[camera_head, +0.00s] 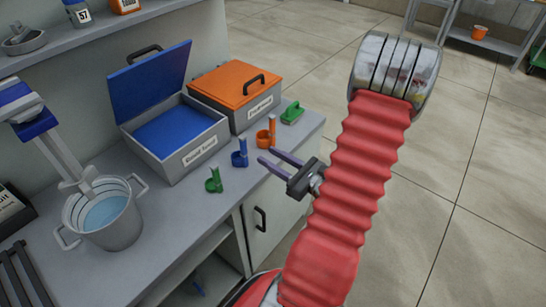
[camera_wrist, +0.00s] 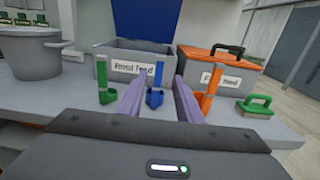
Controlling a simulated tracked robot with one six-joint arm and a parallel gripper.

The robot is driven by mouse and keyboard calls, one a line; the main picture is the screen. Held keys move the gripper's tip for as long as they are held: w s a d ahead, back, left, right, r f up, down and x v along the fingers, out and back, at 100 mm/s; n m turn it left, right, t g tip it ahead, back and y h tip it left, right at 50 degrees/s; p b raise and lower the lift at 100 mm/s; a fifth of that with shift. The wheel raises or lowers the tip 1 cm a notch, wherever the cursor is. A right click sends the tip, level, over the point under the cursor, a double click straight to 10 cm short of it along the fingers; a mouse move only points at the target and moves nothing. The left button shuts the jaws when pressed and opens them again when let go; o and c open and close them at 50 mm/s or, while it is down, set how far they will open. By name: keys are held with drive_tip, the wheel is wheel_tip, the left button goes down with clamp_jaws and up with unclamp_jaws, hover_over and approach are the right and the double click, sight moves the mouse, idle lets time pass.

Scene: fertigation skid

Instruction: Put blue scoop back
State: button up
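The blue scoop (camera_head: 240,156) stands upright on the grey bench, in front of the box labelled "Root feed" (camera_head: 200,155). In the wrist view the blue scoop (camera_wrist: 155,98) shows between my fingers, beyond their tips. My gripper (camera_head: 266,156) is open and empty, just to the right of the scoop and apart from it; its two purple fingers also show in the wrist view (camera_wrist: 156,88). The Root feed box has its blue lid (camera_head: 152,82) raised, and a blue surface shows inside.
A green scoop (camera_head: 214,182) and an orange scoop (camera_head: 266,136) stand either side of the blue one. A green-handled brush (camera_head: 291,113) lies near the bench edge. A closed orange-lidded box (camera_head: 235,88) stands behind. A metal pot (camera_head: 112,230) of bluish liquid stands left.

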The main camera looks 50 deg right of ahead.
idle(0.4)
drive_tip(key=a+r+n+g+y, duration=0.3)
drive_tip(key=a+n+g+y, duration=0.25)
drive_tip(key=a+n, duration=0.6)
drive_tip(key=a+r+n+g+y, duration=0.35)
drive_tip(key=a+n+g, duration=0.35)
drive_tip(key=a, duration=0.9)
drive_tip(key=s+a+n+g+h, duration=0.4)
drive_tip(key=n, duration=0.5)
wheel_tip(320, 180, up, 10)
drive_tip(key=n+t+h, duration=0.4)
drive_tip(key=n+h, duration=0.1)
drive_tip(key=n, duration=0.3)
drive_tip(key=shift+f+h, duration=0.15)
drive_tip(key=shift+h, duration=0.15)
drive_tip(key=shift+s, duration=0.15)
drive_tip(key=shift+c, duration=0.5)
